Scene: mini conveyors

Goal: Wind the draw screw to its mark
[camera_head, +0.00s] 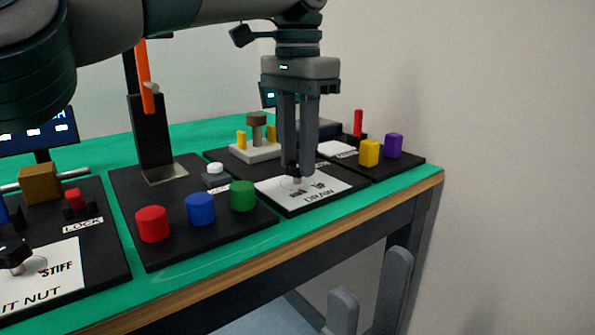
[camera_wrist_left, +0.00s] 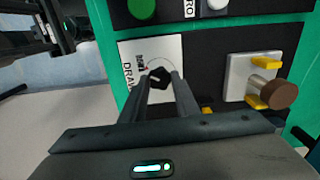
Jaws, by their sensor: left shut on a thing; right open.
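The draw screw has a dark knob, seen in the left wrist view (camera_wrist_left: 159,77) between the fingertips. In the head view the knob is largely hidden by the fingers. It stands on a white card (camera_head: 272,190) lettered DRAW, with a thin circle around the screw and a small mark beside it; the card also shows in the left wrist view (camera_wrist_left: 165,47). How the knob is turned relative to the mark is too small to tell. My left gripper (camera_head: 298,172) points down and is shut on the knob. My right gripper (camera_head: 370,290) is open, low in front of the table.
Red (camera_head: 152,224), blue (camera_head: 200,209) and green (camera_head: 243,196) buttons stand left of the card. A white block with a brown knob (camera_head: 256,128) and yellow pieces is behind. Yellow (camera_head: 369,153) and purple (camera_head: 393,146) blocks stand to the right, near the table edge (camera_head: 400,195).

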